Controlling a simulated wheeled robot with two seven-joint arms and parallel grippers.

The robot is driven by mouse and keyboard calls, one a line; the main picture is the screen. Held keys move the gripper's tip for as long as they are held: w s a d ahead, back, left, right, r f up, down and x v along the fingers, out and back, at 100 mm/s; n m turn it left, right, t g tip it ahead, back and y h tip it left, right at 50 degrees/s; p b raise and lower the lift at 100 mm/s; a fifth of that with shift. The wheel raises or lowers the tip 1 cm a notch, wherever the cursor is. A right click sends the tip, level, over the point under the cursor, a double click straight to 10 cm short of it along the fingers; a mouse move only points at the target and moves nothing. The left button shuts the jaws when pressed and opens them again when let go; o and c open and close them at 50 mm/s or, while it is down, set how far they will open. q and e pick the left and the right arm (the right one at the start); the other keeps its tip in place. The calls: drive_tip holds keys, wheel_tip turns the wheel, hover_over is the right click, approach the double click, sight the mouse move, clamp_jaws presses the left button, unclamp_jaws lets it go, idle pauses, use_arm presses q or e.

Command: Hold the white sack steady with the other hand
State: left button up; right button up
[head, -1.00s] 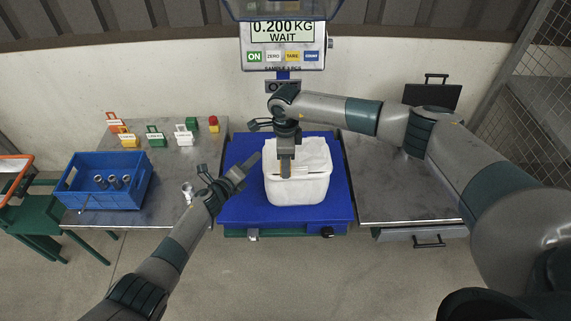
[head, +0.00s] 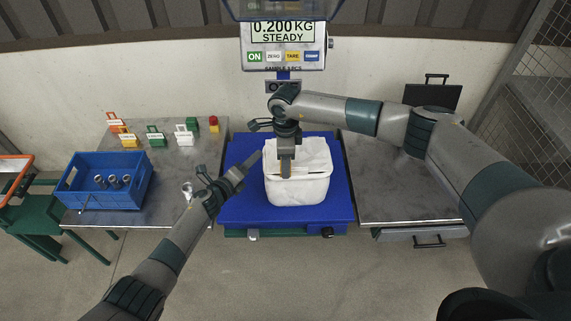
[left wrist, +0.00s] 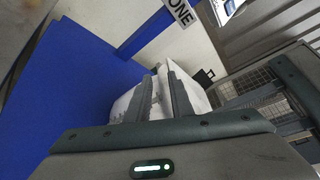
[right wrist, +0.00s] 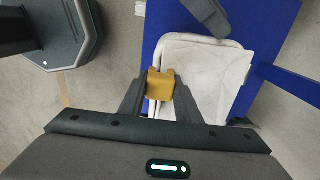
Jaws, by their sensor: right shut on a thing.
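The white sack (head: 298,190) stands upright and open-topped on the blue scale platform (head: 235,206). My right gripper (head: 285,172) is shut on a small yellow-brown piece, which shows between its fingers in the right wrist view (right wrist: 160,84). It holds this piece at the front rim of the sack; I cannot tell whether it touches the sack. My left gripper (head: 252,160) is beside the sack's left rim, its fingers apart. In the left wrist view the sack (left wrist: 195,93) shows between and beyond these fingers; contact is unclear.
The scale display (head: 283,32) reads 0.200 KG STEADY. A blue crate (head: 105,200) with several metal parts stands on the left table, near small coloured labelled blocks (head: 156,139). The right metal table (head: 395,185) is mostly clear, with a black case (head: 432,95) behind.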

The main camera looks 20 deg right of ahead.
use_arm(q)
drive_tip(key=v, duration=1.1)
drive_tip(key=shift+s+a, duration=0.2)
drive_tip(key=shift+s, duration=0.05)
use_arm(e)
drive_tip(key=shift+r, duration=0.1)
